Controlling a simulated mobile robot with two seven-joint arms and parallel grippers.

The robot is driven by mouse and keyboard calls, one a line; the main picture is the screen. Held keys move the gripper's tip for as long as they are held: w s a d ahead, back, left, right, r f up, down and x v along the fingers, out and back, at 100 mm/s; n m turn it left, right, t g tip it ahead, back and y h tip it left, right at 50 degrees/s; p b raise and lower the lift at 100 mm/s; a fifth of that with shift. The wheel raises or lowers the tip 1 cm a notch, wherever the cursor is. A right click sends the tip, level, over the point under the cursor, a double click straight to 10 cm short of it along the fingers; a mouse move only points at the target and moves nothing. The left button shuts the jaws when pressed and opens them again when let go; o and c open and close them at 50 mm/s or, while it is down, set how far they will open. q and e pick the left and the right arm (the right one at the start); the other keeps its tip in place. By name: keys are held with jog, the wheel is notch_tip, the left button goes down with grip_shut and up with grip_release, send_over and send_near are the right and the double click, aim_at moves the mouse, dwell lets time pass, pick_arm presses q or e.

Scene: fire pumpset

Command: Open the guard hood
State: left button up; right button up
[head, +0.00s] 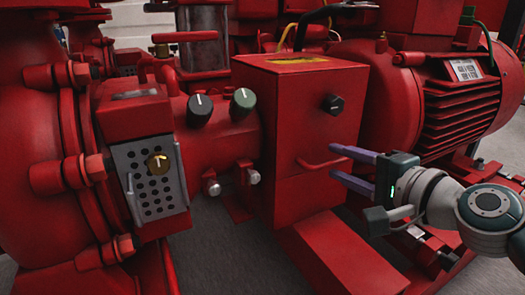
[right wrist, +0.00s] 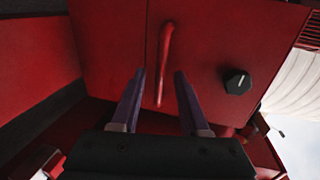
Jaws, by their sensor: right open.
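The guard hood (head: 285,115) is a red box between the pump and the motor, and it looks closed. Its front bears a thin red bar handle (head: 322,164) low down and a black knob (head: 333,104) above it. My right gripper (head: 334,162) has two purple fingers, open and empty, just right of the handle. In the right wrist view the handle (right wrist: 165,62) lies ahead between the open fingertips, apart from them, and the knob (right wrist: 237,82) is to the right. My left gripper is not in view.
Two dials (head: 243,102) stand on the red pipe. The finned red motor (head: 450,100) is behind my right arm. A red base beam (head: 340,255) runs below the hood.

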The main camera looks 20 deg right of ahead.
grip_shut()
dwell(0.3)
dwell(1.1)
